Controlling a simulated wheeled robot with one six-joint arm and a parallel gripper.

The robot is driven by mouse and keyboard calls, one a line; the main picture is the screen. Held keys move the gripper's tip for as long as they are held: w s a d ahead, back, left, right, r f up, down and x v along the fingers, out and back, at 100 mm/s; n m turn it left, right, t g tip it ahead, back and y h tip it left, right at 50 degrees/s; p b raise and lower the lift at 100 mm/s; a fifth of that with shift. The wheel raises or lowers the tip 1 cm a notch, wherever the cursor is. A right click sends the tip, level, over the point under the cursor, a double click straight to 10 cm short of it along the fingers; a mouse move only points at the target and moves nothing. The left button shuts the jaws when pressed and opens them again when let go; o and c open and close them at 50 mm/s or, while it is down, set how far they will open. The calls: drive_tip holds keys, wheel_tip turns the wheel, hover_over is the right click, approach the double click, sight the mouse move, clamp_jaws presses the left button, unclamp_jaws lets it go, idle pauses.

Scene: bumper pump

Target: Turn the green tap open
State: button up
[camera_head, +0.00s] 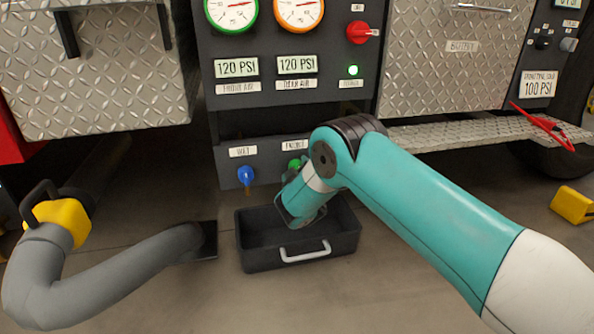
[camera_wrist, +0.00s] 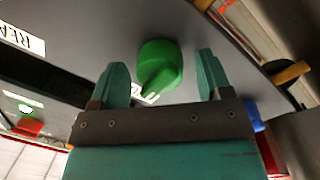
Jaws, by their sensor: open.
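The green tap (camera_wrist: 160,66) is a round knob with a raised lever, mounted on the grey panel. In the wrist view it sits between and just beyond the fingertips of my gripper (camera_wrist: 160,75), which is open and holds nothing. In the head view the green tap (camera_head: 297,163) shows only in part, under its label. My arm hides the rest of the tap there. The gripper's fingertips are hidden in the head view, so I cannot tell there how close they are to the tap.
A blue tap (camera_head: 246,176) is left of the green one, on the same panel. A black tray (camera_head: 255,262) with a white handle stands below. A red knob (camera_head: 362,32) and a lit green lamp (camera_head: 353,70) are higher up. A grey hose (camera_head: 110,268) lies left.

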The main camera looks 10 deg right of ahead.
drive_tip(key=c, duration=0.9)
drive_tip(key=shift+m, duration=0.4)
drive_tip(key=m, duration=0.3)
drive_tip(key=shift+s+m+p, duration=0.1)
drive_tip(key=shift+m+p, duration=0.2)
drive_tip(key=m, duration=0.4)
drive_tip(key=shift+f+g+y, duration=0.1)
drive_tip(key=shift+g+y, duration=0.2)
drive_tip(key=shift+g, duration=0.1)
drive_tip(key=m, duration=0.4)
drive_tip(key=m+y, duration=0.1)
drive_tip(key=m, duration=0.3)
drive_tip(key=shift+b, duration=0.4)
drive_tip(key=shift+m, duration=0.4)
